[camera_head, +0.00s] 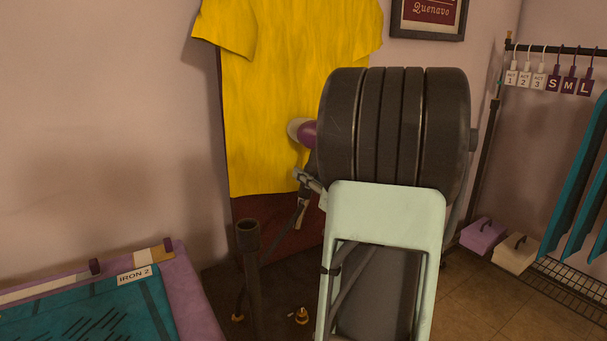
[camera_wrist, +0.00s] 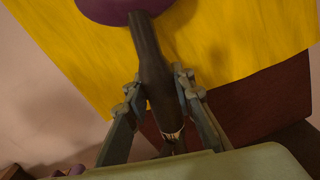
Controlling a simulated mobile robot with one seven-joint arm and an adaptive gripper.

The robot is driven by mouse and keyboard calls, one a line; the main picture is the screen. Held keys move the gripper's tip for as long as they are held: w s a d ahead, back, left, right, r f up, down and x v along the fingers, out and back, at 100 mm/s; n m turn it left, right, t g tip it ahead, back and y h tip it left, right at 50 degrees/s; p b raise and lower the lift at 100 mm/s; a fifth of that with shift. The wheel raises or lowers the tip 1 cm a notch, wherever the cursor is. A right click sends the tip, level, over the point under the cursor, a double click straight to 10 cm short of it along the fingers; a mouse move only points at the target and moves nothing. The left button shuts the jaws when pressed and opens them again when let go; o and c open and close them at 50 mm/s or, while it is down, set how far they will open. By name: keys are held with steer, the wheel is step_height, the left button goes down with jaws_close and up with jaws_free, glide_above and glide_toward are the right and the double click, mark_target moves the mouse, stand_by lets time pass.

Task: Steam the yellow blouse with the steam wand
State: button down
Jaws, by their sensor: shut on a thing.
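The yellow blouse (camera_head: 270,90) hangs flat against a dark red board at the wall, its short sleeves spread. In the wrist view the blouse (camera_wrist: 245,40) fills the upper part. The steam wand has a purple and white head (camera_head: 300,131) in front of the blouse's right part; whether it touches the cloth I cannot tell. My gripper (camera_wrist: 160,100) is shut on the wand's dark handle (camera_wrist: 152,60), with one finger on each side. In the head view my arm hides most of the wand and part of the blouse. The purple head (camera_wrist: 110,8) is cut off at the top of the wrist view.
An ironing table (camera_head: 180,285) with teal cloth and an "IRON 2" label stands at lower left. A dark upright tube (camera_head: 249,260) stands in front of the board. A clothes rack (camera_head: 560,49) with tagged hangers and teal garments is at right, with purple and cream boxes (camera_head: 482,235) below.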

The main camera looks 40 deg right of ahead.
steer(key=shift+s+a+r, duration=0.1)
steer(key=shift+s+a, duration=0.05)
steer(key=shift+s, duration=1.1)
steer(key=shift+s+a, duration=0.1)
steer(key=shift+s, duration=1.2)
